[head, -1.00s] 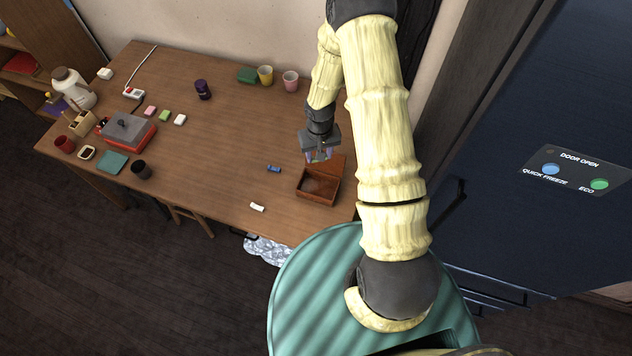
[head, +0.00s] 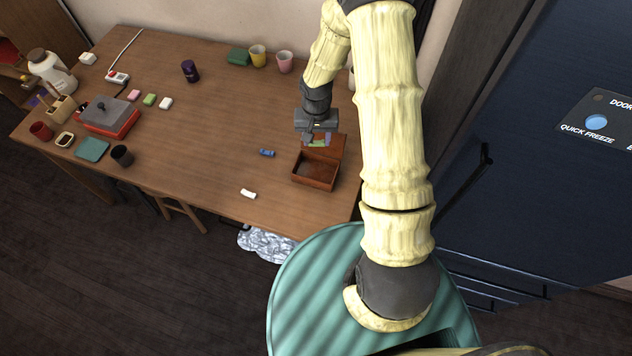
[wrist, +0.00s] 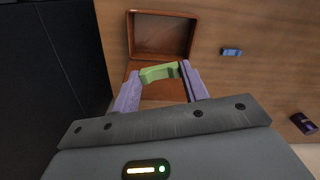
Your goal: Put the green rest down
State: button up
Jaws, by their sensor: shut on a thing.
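The green rest (wrist: 160,72) is a small light-green block with a notched shape, held between the lilac fingertips of my gripper (wrist: 161,84). In the head view, my gripper (head: 318,140) is shut on it above the open lid side of a brown wooden box (head: 315,178). Only a bit of green shows there. In the wrist view, the box's empty-looking compartment (wrist: 162,36) lies just beyond the rest, and the lid is partly hidden under the gripper. The rest appears above the box; the exact gap cannot be told.
A blue rest-like piece (head: 267,153) and a white piece (head: 248,193) lie left of the box. The middle of the table is bare.

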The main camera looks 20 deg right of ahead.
aim_at(316, 142)
notch_tip(316, 142, down, 5)
jog(key=m+b, duration=0.2)
jog(key=b, duration=0.6)
jog(key=shift+a+m+b, duration=0.1)
jog(key=shift+m+b, duration=0.2)
jog(key=shift+b, duration=0.1)
jog(key=f+b, duration=0.1)
jog(key=b, duration=0.1)
jog(key=shift+s+m+b, duration=0.1)
jog(key=shift+m+b, duration=0.2)
jog(key=shift+r, duration=0.1)
jog(key=shift+a, duration=0.1)
notch_tip(316, 142, down, 6)
jog(key=shift+f, duration=0.15)
jog(key=shift+b, duration=0.3)
jog(key=shift+f, duration=1.85)
